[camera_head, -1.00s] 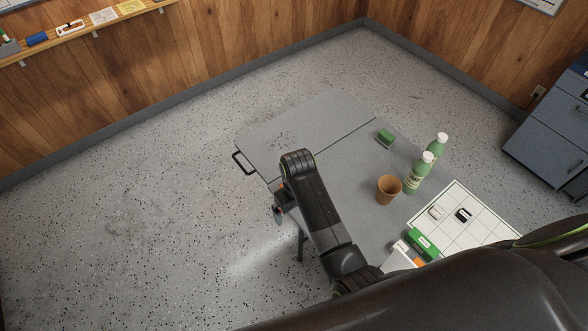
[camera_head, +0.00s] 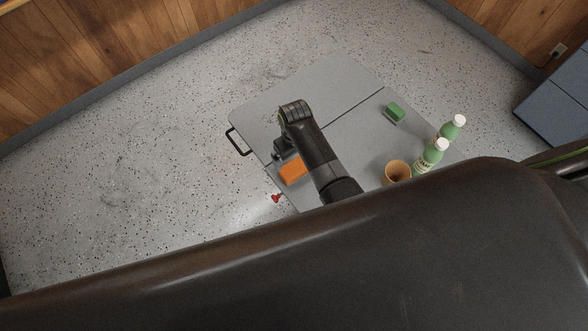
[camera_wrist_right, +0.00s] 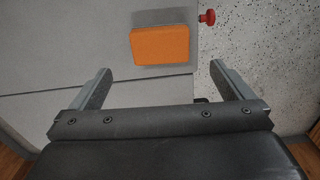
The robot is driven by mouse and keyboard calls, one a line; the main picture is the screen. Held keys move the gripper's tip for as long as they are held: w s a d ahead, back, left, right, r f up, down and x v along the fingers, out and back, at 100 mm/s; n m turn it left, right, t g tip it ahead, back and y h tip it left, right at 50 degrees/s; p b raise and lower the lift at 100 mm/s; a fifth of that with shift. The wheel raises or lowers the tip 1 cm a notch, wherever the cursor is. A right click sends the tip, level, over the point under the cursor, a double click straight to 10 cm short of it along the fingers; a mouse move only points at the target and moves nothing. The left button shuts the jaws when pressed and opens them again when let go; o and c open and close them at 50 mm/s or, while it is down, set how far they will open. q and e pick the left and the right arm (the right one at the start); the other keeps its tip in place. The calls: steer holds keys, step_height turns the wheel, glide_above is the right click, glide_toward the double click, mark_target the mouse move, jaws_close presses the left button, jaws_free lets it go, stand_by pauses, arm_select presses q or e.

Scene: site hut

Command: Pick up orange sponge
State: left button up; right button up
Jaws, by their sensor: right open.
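The orange sponge (camera_head: 292,171) lies on the grey folding table (camera_head: 262,105), close to its left edge. In the right wrist view the sponge (camera_wrist_right: 160,45) is a flat orange block ahead of the fingers, a little left of the middle between them. My right gripper (camera_wrist_right: 164,82) is open and empty, its two fingers wide apart, and it does not touch the sponge. In the head view my right arm's end (camera_head: 290,135) is just above the sponge and hides part of it. My left gripper is not in view.
A green block (camera_head: 395,113) lies on the table. Two green bottles with white caps (camera_head: 431,155) and a brown cup (camera_head: 397,172) stand at the right. A red knob (camera_head: 276,198) sits by the table edge. My dark arm hides the near side.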

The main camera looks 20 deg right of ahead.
steer(key=b, duration=0.2)
glide_above(294, 168)
steer(key=f, duration=0.4)
steer(key=shift+d+f, duration=0.3)
steer(key=shift+w+a+f+b, duration=0.1)
steer(key=shift+f+b, duration=0.55)
steer(key=shift+b, duration=0.05)
steer(key=shift+f, duration=0.1)
steer(key=shift+b, duration=0.3)
steer(key=shift+f+b, duration=0.75)
steer(key=shift+b, duration=0.05)
steer(key=f+b, duration=0.3)
steer(key=b, duration=0.2)
steer(key=shift+a+f, duration=0.2)
steer(key=shift+f, duration=0.2)
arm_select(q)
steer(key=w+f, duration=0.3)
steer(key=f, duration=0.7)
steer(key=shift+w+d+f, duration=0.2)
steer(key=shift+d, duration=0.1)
arm_select(e)
steer(key=c, duration=0.8)
